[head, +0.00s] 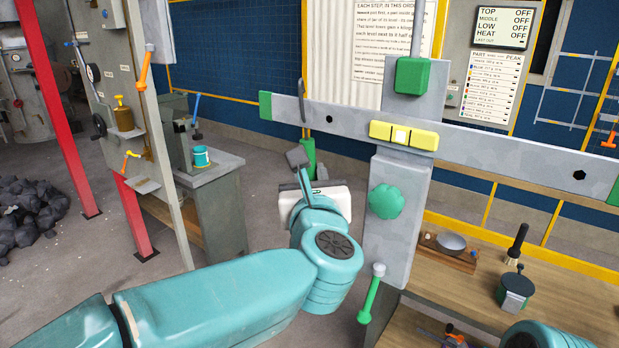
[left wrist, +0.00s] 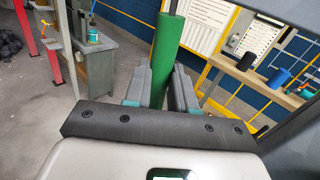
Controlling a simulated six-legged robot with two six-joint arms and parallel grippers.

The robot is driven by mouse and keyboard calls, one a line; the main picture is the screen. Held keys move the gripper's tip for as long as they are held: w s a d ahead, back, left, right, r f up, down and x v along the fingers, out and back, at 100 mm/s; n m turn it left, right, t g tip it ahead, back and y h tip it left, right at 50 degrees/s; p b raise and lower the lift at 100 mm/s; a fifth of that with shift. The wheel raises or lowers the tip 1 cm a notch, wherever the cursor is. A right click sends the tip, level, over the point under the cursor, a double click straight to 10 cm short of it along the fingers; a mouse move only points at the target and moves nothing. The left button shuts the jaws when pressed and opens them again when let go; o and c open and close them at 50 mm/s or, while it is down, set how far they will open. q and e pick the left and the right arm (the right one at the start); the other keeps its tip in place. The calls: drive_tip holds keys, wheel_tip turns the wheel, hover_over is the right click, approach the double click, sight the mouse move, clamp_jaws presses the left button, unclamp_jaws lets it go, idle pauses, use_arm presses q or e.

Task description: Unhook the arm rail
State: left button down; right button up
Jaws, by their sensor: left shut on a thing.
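A long grey crossbar (head: 480,138) with green ends runs across the upright grey post (head: 393,215), with a yellow block (head: 404,135) at the crossing. A green grip (head: 309,148) hangs below the crossbar's left part, under a thin dark hook-like piece (head: 302,100). I cannot tell which piece is the arm rail. My left gripper (head: 307,180) is shut on the green grip. In the left wrist view the green grip (left wrist: 166,45) stands between the fingers (left wrist: 162,90). The grip's lower end is hidden. My right gripper is out of view.
A green knob (head: 386,201) and a green-handled lever (head: 371,294) stick out of the post. A wooden bench (head: 490,285) with a black pot (head: 515,290) and a small tray (head: 449,252) stands at the right. A workbench (head: 215,168) stands at the left. The floor between is clear.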

use_arm(q)
drive_tip(key=shift+s+b, duration=0.2)
drive_tip(key=shift+b, duration=0.2)
drive_tip(key=shift+s+a+b, duration=0.6)
drive_tip(key=shift+s, duration=0.1)
drive_tip(key=shift+s+a, duration=0.1)
